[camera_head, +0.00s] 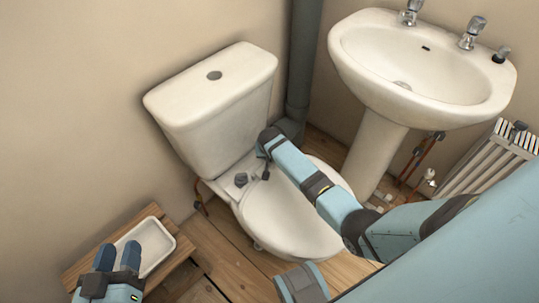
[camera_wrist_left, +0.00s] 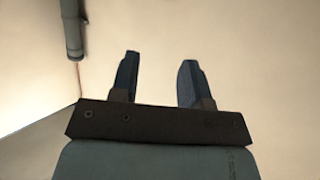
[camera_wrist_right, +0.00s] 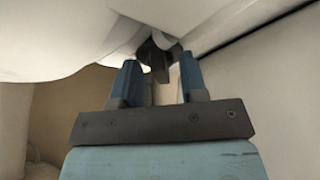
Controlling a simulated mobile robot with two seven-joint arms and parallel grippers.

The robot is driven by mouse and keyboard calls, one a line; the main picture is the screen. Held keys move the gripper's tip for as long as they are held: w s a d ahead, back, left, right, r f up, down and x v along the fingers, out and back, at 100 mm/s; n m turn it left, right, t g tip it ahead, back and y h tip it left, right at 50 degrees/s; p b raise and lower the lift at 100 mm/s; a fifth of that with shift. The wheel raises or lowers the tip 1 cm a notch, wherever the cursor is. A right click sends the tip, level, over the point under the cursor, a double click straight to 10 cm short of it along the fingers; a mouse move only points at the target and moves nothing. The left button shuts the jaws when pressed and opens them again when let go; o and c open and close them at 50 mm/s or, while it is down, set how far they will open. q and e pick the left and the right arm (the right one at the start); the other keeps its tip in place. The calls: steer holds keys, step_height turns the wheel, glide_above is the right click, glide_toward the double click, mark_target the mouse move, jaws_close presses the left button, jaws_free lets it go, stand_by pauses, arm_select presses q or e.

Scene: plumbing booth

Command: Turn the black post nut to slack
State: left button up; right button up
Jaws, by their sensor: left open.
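A black post nut (camera_wrist_right: 154,57) hangs from the underside of the white toilet bowl in the right wrist view. My right gripper (camera_wrist_right: 159,65) is below the bowl with its fingers apart on either side of the nut's lower part; I see no clear grip on it. In the head view the right gripper is hidden behind the toilet (camera_head: 290,222). A dark seat fixing (camera_head: 241,180) shows on top at the back of the bowl. My left gripper (camera_head: 118,252) is open and empty by the tray at lower left; its fingers also show in the left wrist view (camera_wrist_left: 160,62).
A white tray (camera_head: 163,241) sits on a wooden stool (camera_head: 76,270). The cistern (camera_head: 222,115) stands against the wall, with a grey soil pipe (camera_head: 303,65) beside it. A basin (camera_head: 372,68) on a pedestal and a radiator (camera_head: 482,165) are at right.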

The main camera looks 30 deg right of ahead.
steer(key=c, duration=0.7)
